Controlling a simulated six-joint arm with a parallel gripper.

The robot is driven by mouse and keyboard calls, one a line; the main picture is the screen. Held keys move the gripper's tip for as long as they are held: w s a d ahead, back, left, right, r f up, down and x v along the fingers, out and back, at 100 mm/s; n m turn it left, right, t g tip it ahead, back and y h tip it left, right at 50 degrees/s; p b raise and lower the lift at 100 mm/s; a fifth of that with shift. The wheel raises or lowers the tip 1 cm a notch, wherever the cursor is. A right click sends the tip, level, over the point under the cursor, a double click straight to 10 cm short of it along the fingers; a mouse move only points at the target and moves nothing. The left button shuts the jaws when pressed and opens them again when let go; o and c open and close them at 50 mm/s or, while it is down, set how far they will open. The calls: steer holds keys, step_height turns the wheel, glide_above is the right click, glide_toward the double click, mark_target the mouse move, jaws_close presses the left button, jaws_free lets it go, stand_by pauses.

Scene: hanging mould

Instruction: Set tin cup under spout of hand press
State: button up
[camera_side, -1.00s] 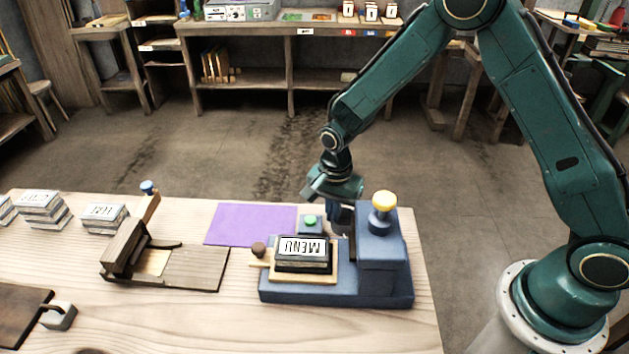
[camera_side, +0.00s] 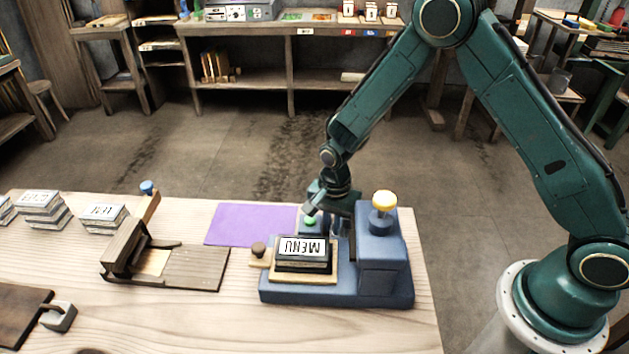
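I cannot make out a tin cup or a spout. A wooden device (camera_side: 150,262) with a blue-knobbed lever stands further left. My gripper (camera_side: 333,226) points down just behind the MENU block, left of the machine's tall part. Its fingertips are partly hidden, and I cannot tell whether it holds anything.
A small green-topped block (camera_side: 309,221) is right by my gripper, partly covered by it. A purple mat (camera_side: 250,224) lies flat to the left. Stacks of lettered blocks (camera_side: 42,210) stand at the far left. The front middle of the table is clear.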

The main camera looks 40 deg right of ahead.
steer(key=shift+r, duration=0.2)
step_height(320, 180, up, 12)
stand_by(0.8)
stand_by(0.5)
steer(key=s+d+r+n+t, duration=0.1)
steer(key=s+d+r+n, duration=0.2)
steer(key=s+r, duration=0.35)
steer(key=s+d+r+n+t, duration=0.2)
steer(key=s+r+n, duration=0.15)
steer(key=r, duration=0.65)
steer(key=s+d+r+n+t, duration=0.1)
steer(key=s+n, duration=0.2)
steer(key=s, duration=0.4)
steer(key=s+d+r+n+t, duration=0.1)
steer(key=s+d+r+n, duration=0.1)
steer(key=s, duration=0.6)
steer(key=shift+r+n+t, duration=0.3)
steer(key=shift+n, duration=0.55)
